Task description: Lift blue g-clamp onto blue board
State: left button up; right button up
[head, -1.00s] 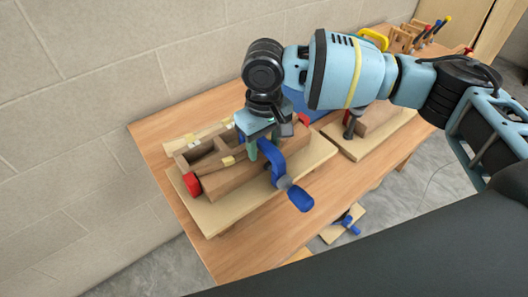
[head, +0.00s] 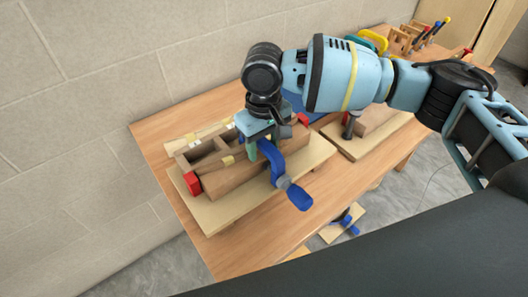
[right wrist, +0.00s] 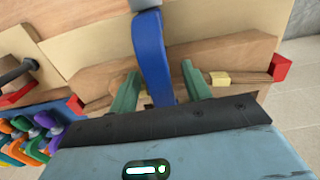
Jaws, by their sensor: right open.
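The blue g-clamp (head: 278,172) is on the wooden bending form (head: 240,175), its handle sticking out over the front edge of the pale base board. In the right wrist view the clamp's blue frame (right wrist: 150,52) runs between my two green fingers. My right gripper (head: 266,140) is open around the clamp, one finger (right wrist: 124,97) on each side, with visible gaps. The blue board (head: 292,99) is partly hidden behind my right arm in the head view. It shows at the left of the right wrist view (right wrist: 72,108), beside several coloured clamps. My left gripper is not in view.
Red blocks (head: 192,183) sit at the form's ends. A second wooden base with a dark clamp (head: 349,125) stands to the right. A tool rack (head: 415,38) is at the back right. The wall runs behind the table; the front table strip (head: 225,255) is clear.

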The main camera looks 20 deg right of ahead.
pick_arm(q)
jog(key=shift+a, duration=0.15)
pick_arm(e)
jog(key=shift+c, duration=0.5)
jog(key=c, duration=0.9)
